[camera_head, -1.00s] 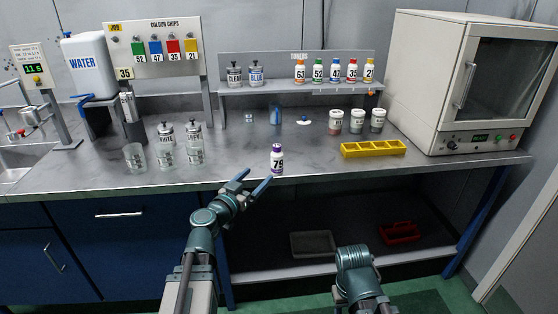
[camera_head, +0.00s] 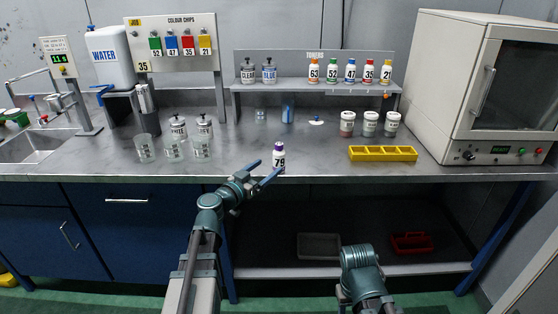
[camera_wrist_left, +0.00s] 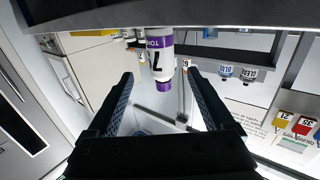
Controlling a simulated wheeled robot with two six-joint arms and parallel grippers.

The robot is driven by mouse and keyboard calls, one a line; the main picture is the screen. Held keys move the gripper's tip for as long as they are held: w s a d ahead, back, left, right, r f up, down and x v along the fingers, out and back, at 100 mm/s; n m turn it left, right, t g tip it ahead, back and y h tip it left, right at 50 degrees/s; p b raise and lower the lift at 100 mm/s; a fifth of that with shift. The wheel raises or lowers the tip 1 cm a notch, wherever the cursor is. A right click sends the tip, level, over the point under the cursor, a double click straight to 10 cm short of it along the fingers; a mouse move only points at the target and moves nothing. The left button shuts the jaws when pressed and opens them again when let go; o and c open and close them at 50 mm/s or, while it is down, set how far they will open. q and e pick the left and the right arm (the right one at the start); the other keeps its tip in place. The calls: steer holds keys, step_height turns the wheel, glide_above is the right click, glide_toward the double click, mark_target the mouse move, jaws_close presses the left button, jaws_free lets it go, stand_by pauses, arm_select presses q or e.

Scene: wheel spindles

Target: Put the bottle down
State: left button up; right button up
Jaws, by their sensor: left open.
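The white bottle (camera_head: 279,156) with a purple cap and the number 79 is upright at the counter's front edge in the head view. A finger hides its lowest part, so its contact with the counter is unclear. It also shows upside down in the left wrist view (camera_wrist_left: 160,54), its base against the counter edge. My left gripper (camera_head: 269,169) is open, just in front of and below the bottle. In the left wrist view, the left gripper (camera_wrist_left: 160,80) has its fingers apart, with the bottle lined up in the gap and clear space on both sides. My right gripper is not visible.
The steel counter (camera_head: 310,169) is clear around the bottle. Glass beakers (camera_head: 173,149) stand to the left. A yellow tray (camera_head: 382,153) lies to the right, near lidded jars (camera_head: 370,123). A shelf (camera_head: 300,86) with several numbered bottles is behind.

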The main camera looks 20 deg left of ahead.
mark_target(275, 160)
arm_select(q)
steer(key=shift+x, duration=4.05)
steer(key=shift+a, duration=0.2)
jaws_close()
